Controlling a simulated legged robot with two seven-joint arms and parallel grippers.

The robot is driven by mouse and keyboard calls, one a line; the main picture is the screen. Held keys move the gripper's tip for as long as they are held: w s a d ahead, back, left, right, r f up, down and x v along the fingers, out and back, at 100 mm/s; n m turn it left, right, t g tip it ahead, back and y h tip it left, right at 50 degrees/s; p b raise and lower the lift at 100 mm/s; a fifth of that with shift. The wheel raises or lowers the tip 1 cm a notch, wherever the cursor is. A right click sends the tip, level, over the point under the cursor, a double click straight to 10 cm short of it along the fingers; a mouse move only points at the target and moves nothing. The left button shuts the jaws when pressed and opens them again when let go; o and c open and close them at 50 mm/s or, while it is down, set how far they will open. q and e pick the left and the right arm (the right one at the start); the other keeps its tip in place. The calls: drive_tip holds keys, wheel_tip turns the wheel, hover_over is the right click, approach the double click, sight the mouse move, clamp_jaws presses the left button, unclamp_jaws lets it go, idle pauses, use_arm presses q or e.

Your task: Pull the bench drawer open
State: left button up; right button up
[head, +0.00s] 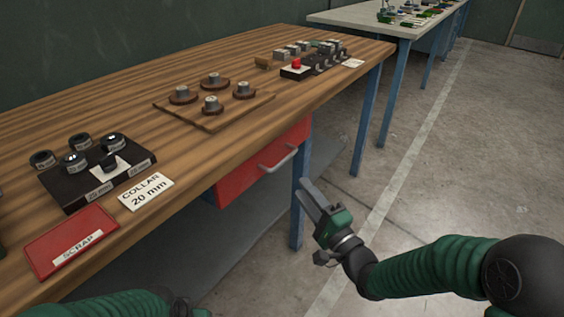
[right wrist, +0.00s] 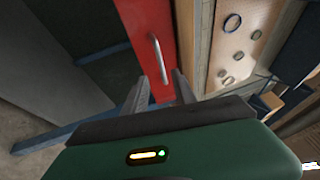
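The bench drawer has a red front (head: 236,186) under the edge of the wooden bench, with a grey bar handle (head: 279,160). The drawer looks shut. My right gripper (head: 306,192) is open and empty, in front of the drawer, to the right of and below the handle. In the right wrist view the red front (right wrist: 145,22) and handle (right wrist: 159,60) lie ahead of the open fingers (right wrist: 160,88); the handle is in line with the gap and apart from them. Of my left arm only green sleeve and a dark end show at the bottom; its fingers are not visible.
The wooden bench top (head: 150,100) carries a red scrap tray (head: 60,232), a black collar holder (head: 65,190), a label card (head: 146,192) and a board with pegs (head: 210,122). A blue bench leg (head: 298,215) stands beside the drawer. Floor to the right is clear.

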sight(285, 158)
drive_tip(key=b+x, duration=0.1)
drive_tip(key=x, duration=0.2)
drive_tip(key=b+x, duration=0.1)
drive_tip(key=x, duration=0.3)
drive_tip(key=b+x, duration=0.2)
drive_tip(key=x, duration=0.2)
drive_tip(key=shift+w+d+f, duration=0.25)
drive_tip(key=shift+w+d, duration=0.05)
drive_tip(key=shift+d, duration=0.05)
drive_tip(key=shift+w+a+r, duration=0.2)
drive_tip(key=shift+w, duration=0.1)
drive_tip(key=shift+d, duration=0.25)
drive_tip(key=shift+c, duration=1)
drive_tip(key=c, duration=0.5)
use_arm(q)
drive_tip(key=f, duration=0.2)
drive_tip(key=d+f, duration=0.1)
drive_tip(key=f, duration=0.1)
drive_tip(key=shift+f, duration=0.25)
use_arm(e)
drive_tip(key=shift+a, duration=0.1)
drive_tip(key=shift+s+a+f, duration=0.1)
drive_tip(key=shift+s+f, duration=0.05)
drive_tip(key=shift+f, duration=0.05)
